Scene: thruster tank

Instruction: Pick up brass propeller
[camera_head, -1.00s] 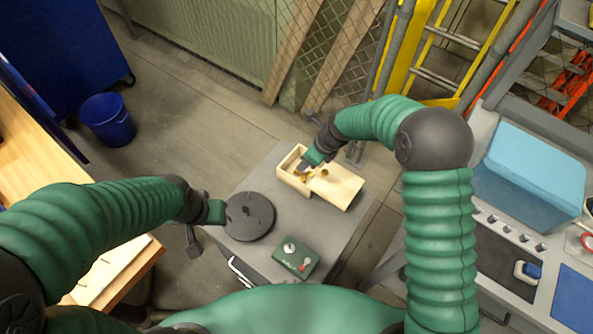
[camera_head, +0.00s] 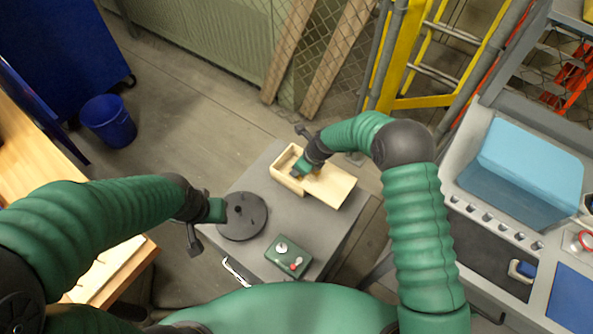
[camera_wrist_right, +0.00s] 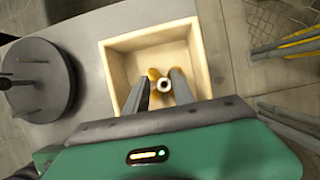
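The brass propeller (camera_wrist_right: 155,75) is inside the open wooden box (camera_wrist_right: 118,52) in the right wrist view, its pale round hub facing the camera. My right gripper (camera_wrist_right: 162,84) is open, with one finger on each side of the hub. I cannot tell whether the fingers touch the propeller. In the head view my right gripper (camera_head: 297,174) reaches down into the wooden box (camera_head: 283,163) and largely hides the propeller. My left gripper (camera_head: 232,209) is at the left edge of the dark round disc; its fingers are too dark to read.
The box and a light wooden board (camera_head: 334,187) beside it lie on a grey table (camera_head: 262,185). The dark disc (camera_head: 246,222) and a green control box (camera_head: 288,257) are also there. A blue bin (camera_head: 108,121) stands on the floor; a blue tank (camera_head: 525,172) is at right.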

